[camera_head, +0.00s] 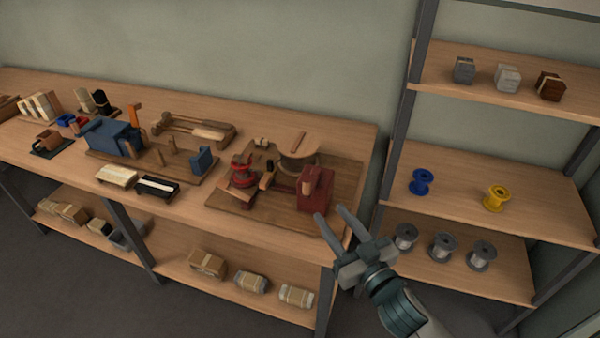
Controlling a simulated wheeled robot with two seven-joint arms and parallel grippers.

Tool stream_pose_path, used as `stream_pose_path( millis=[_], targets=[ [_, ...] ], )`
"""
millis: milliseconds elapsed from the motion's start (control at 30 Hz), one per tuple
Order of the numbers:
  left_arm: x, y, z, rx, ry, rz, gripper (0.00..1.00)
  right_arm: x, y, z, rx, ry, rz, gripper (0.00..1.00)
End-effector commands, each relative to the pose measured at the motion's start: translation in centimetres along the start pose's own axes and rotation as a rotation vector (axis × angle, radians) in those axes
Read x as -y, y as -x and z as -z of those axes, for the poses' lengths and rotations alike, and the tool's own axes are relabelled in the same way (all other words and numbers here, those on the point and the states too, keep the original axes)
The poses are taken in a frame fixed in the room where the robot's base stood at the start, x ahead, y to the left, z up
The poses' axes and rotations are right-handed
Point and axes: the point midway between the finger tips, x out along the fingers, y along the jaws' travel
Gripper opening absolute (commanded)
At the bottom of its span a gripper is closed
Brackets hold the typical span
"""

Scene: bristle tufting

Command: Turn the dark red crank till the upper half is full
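A tufting machine stands on a dark wooden board (345,180) at the right end of the workbench. It has a dark red block (316,190), a red stand (241,172) and a round pale wooden disc (298,146). Small dark parts lie between the block and the stand; I cannot make out the crank's handle or how full the upper half is. My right gripper (331,213) is open and empty, its fingers spread just in front of and below the red block, apart from it. My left gripper is not in view.
A blue machine (110,137) on its own board, wooden blocks and brushes fill the left of the workbench (265,123). A shelf rack at the right holds a blue spool (421,182), a yellow spool (497,198) and grey spools (443,246). Wrapped bundles lie on the lower shelf.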

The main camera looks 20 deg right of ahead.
Motion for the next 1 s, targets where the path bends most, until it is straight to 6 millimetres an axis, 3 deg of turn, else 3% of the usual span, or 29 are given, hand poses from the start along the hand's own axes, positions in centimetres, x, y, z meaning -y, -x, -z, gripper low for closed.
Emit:
stream_pose_path(
  millis=[467, 667, 1000],
  targets=[
    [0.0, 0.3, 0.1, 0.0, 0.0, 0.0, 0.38, 0.0, -0.9, 0.1, 0.001, -0.001, -0.001, 0.38],
    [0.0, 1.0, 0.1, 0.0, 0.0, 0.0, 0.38, -0.1, -3.0, 0.2, 0.002, -0.001, -0.002, 0.38],
    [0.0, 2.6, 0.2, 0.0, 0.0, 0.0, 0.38, 0.0, -8.6, 0.2, 0.001, 0.0, -0.001, 0.38]
  ],
)
